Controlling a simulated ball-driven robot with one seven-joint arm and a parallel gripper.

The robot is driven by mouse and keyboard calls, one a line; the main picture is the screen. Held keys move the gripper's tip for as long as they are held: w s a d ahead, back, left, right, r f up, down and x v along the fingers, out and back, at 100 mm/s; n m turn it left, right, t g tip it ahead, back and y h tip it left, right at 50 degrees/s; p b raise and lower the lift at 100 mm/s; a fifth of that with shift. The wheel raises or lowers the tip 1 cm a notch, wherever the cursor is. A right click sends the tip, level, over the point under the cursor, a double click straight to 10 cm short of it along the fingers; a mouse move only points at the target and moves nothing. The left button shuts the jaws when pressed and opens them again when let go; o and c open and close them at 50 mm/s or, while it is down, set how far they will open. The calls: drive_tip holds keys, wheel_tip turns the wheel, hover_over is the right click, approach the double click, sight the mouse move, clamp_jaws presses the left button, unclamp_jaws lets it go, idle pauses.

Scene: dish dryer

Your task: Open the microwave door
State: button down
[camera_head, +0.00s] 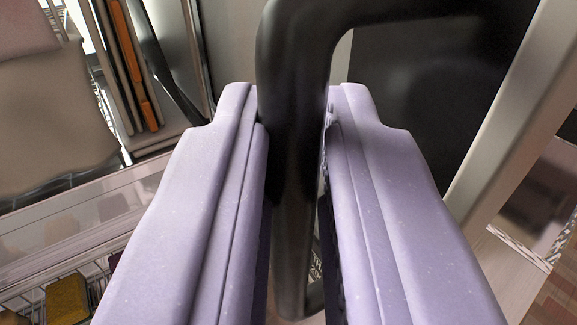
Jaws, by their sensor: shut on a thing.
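The black bar handle (295,60) fills the upper middle of the view. It bends at the top toward the right and runs down between my fingers. My gripper (292,110) has two pale purple fingers, one on each side of the handle's upright bar, and is shut on it. A dark panel (425,85) with a light frame (520,100) lies behind and to the right of the handle; it seems to be the microwave door, seen tilted. How far the door stands open cannot be told from this view.
At the left are upright boards with an orange strip (135,65) and a pale beige surface (55,110). Lower left is a wire rack (25,295) with a yellow item (67,298) in it. A brown patterned surface (550,230) shows at the lower right.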

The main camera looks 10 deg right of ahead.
drive_tip(key=shift+w+r, duration=0.3)
drive_tip(key=shift+r, duration=0.05)
drive_tip(key=c, duration=1.5)
unclamp_jaws()
drive_tip(key=o, duration=0.3)
drive_tip(key=shift+w+h, duration=0.25)
drive_tip(key=shift+h, duration=0.15)
drive_tip(key=shift+w+d+f, duration=0.15)
drive_tip(key=shift+w, duration=0.1)
drive_tip(key=shift+s+a+f, duration=0.1)
drive_tip(key=shift+s+a, duration=0.15)
drive_tip(key=shift+s, duration=0.3)
drive_tip(key=v, duration=0.7)
drive_tip(key=shift+s+p, duration=0.15)
drive_tip(key=shift+p, duration=0.3)
